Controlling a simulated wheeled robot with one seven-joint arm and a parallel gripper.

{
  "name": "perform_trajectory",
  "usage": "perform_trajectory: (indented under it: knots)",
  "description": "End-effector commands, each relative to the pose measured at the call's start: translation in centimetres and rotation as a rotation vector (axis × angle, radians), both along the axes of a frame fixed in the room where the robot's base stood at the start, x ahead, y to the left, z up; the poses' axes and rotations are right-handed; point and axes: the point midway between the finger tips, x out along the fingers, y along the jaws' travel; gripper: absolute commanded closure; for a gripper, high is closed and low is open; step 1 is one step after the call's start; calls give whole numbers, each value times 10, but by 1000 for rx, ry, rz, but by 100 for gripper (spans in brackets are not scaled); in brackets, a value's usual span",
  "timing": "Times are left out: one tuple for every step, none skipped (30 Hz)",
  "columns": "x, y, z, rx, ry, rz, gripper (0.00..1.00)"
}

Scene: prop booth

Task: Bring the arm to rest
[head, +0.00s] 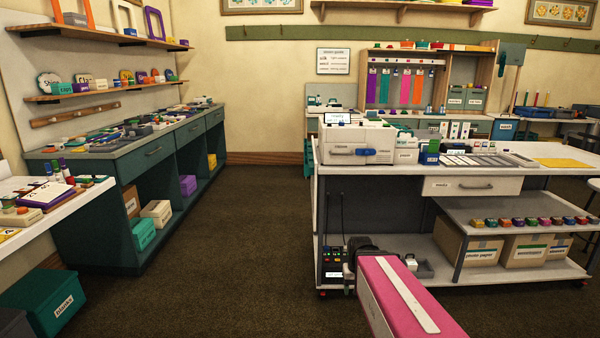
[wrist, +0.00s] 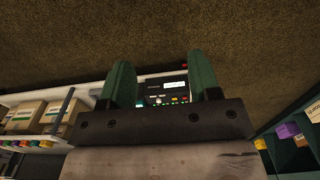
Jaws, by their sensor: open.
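My arm shows at the bottom of the head view as a pink link with a white strip, reaching forward beside the white cart (head: 335,170). In the wrist view my gripper (wrist: 163,85) is open, with its two green fingers apart and nothing held between them. Beyond the fingers is a black device (wrist: 165,87) with a small lit display and coloured buttons. It stands on the cart's lower left in the head view (head: 333,262).
The cart carries a white printer-like machine (head: 345,142) on top and cardboard boxes (head: 480,250) on its lower shelf. A green counter (head: 150,160) runs along the left wall. A teal bin (head: 50,300) sits at lower left. The carpet (head: 240,230) between counter and cart is clear.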

Motion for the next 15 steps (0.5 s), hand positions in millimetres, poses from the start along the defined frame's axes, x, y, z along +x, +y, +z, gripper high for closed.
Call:
perform_trajectory:
  knots:
    - [-16, 2, -3, 0, 4, 3, 43]
    - [-20, 3, -4, 0, 5, 4, 43]
    - [-24, 3, -5, 0, 5, 6, 43]
    - [-25, 4, -6, 0, 4, 6, 43]
    - [-26, 4, -7, 0, 4, 7, 43]
    - [-27, 4, -7, 0, 4, 7, 43]
    - [-27, 4, -7, 0, 4, 7, 43]
    - [-26, 4, -8, 0, 4, 7, 43]
    - [-26, 4, -7, 0, 4, 8, 43]
    - [-25, 4, -7, 0, 4, 8, 43]
    - [-25, 4, -7, 0, 4, 8, 43]
    - [-25, 4, -7, 0, 5, 8, 43]
    - [-25, 4, -7, 0, 5, 8, 43]
    - [-25, 4, -7, 0, 5, 8, 43]
    - [-25, 4, -7, 0, 5, 8, 43]
